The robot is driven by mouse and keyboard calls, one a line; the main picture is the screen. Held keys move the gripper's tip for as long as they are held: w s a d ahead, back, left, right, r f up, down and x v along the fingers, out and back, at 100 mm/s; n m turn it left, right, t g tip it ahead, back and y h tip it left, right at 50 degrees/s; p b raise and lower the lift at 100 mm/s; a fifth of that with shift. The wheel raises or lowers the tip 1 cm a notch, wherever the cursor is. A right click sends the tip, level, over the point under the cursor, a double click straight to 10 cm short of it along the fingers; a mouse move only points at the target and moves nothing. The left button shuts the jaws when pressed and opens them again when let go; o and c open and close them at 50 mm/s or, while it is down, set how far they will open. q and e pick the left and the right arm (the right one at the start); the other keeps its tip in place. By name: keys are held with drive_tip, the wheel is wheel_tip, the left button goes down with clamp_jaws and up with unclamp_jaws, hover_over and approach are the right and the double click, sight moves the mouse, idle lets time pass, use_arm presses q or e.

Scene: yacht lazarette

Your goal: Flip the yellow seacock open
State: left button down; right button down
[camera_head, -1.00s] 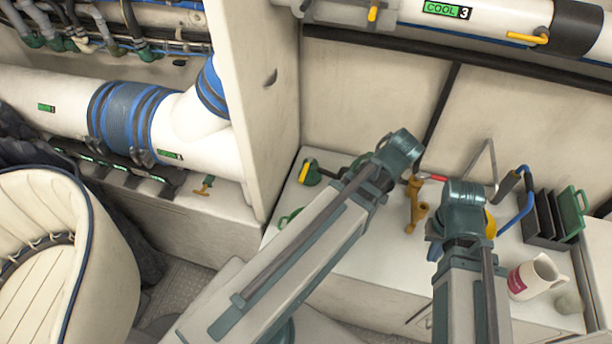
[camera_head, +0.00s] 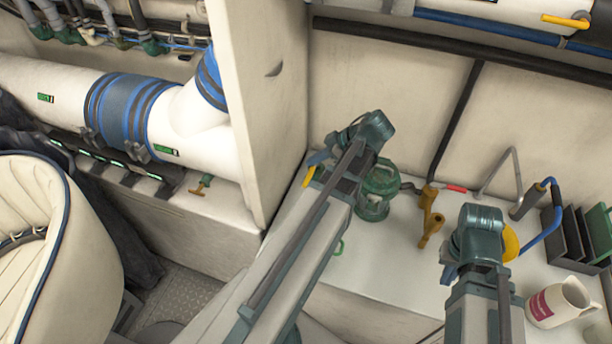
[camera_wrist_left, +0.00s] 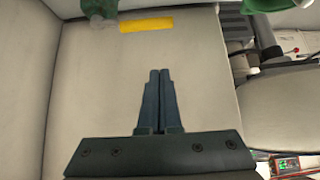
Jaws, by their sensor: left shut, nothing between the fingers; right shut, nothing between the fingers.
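The yellow seacock's lever (camera_head: 309,177) shows at the back left of the white counter, partly hidden by my left arm. In the left wrist view the yellow lever (camera_wrist_left: 146,24) lies crosswise beyond my fingertips, with a green body (camera_wrist_left: 98,8) at its upper left, cut off by the frame. My left gripper (camera_head: 318,158) is shut and empty close to the lever. In the wrist view its fingers (camera_wrist_left: 160,72) point at the lever with a visible gap. My right gripper (camera_head: 448,275) is shut and empty over the counter's front.
A green lantern (camera_head: 378,190) stands just right of my left forearm. A brass fitting (camera_head: 430,215), a white jug (camera_head: 562,302) and a dark rack (camera_head: 575,235) are further right. A tall white panel (camera_head: 262,100) bounds the counter's left side.

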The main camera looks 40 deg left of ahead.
sight(309, 180)
use_arm(q)
drive_tip(key=shift+f, duration=0.1)
